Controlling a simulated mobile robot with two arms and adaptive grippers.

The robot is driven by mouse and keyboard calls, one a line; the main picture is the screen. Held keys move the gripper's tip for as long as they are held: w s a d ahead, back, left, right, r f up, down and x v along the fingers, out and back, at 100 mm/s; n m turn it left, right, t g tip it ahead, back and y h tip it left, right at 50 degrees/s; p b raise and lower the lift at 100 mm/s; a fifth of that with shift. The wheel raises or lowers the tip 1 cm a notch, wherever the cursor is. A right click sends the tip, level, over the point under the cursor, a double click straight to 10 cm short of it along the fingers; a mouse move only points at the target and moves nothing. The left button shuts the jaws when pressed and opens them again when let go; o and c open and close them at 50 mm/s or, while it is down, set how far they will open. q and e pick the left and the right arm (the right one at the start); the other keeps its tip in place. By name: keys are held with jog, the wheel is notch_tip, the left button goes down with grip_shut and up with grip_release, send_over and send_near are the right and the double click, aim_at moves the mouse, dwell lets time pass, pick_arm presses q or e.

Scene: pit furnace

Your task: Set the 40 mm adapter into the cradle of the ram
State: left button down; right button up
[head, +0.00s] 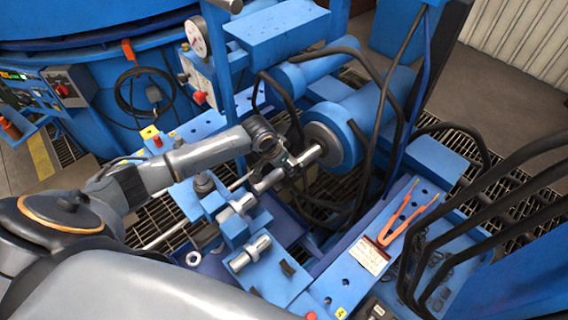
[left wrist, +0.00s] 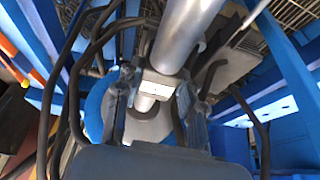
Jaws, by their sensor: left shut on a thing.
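My left gripper (head: 287,163) is in front of the ram (head: 343,125), a blue cylinder with a grey end face and metal rod. It is shut on a grey metal adapter (head: 267,182), whose round body sticks out toward the lower left. In the left wrist view the fingers (left wrist: 156,100) close on either side of the adapter (left wrist: 184,35), with the ram's round grey face (left wrist: 150,126) close behind. The cradle is mostly hidden by the gripper; I cannot tell whether the adapter touches it. My right gripper is not in view.
Two other metal cylinders (head: 242,204) (head: 250,253) lie on blue blocks below the gripper. Black hoses (head: 375,165) hang beside the ram. Orange tongs (head: 403,212) and a tag (head: 369,254) lie on the blue bench at right. Floor grating shows underneath.

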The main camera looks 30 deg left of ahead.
pick_arm(q)
jog(key=shift+w+r+p, duration=0.1)
jog(key=shift+r+p, duration=0.05)
jog(key=shift+p, duration=0.7)
dwell(1.2)
jog(key=shift+f+b, duration=0.3)
jog(key=shift+f, duration=0.55)
dwell(0.4)
jog(key=c, duration=0.7)
grip_release()
jog(key=shift+c, duration=0.2)
jog(key=shift+s+f, duration=0.2)
jog(key=v, duration=1.2)
jog(key=shift+w+r, duration=0.1)
jog(key=shift+r, duration=0.05)
